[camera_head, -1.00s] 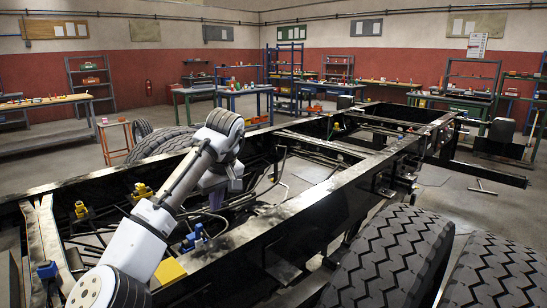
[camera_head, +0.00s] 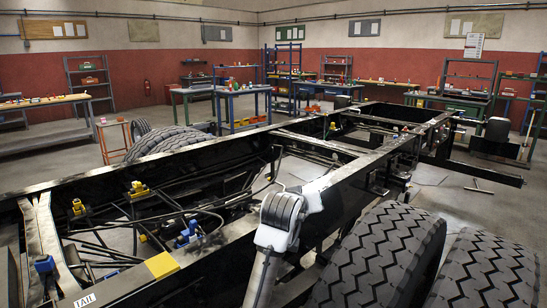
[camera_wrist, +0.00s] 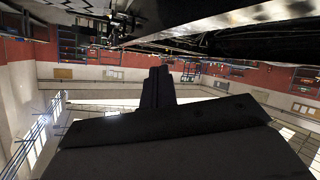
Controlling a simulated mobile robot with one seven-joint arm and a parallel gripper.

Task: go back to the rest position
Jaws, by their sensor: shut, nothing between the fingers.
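My gripper (camera_wrist: 158,82) shows in the wrist view as a dark shape in the middle, its fingers together and empty. The wrist view is upside down, with the chassis frame along its top edge and the room's walls and ceiling below. In the head view my arm rises from the bottom centre, its white and grey joint in front of the near side rail. My gripper cannot be made out there. The black truck chassis (camera_head: 345,190) runs from the lower left to the back right.
Two large tyres (camera_head: 378,258) (camera_head: 490,270) stand at the lower right, close to my arm. Yellow and blue fittings (camera_head: 186,236) sit inside the chassis at the left. Workbenches (camera_head: 242,92) and shelves line the back wall.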

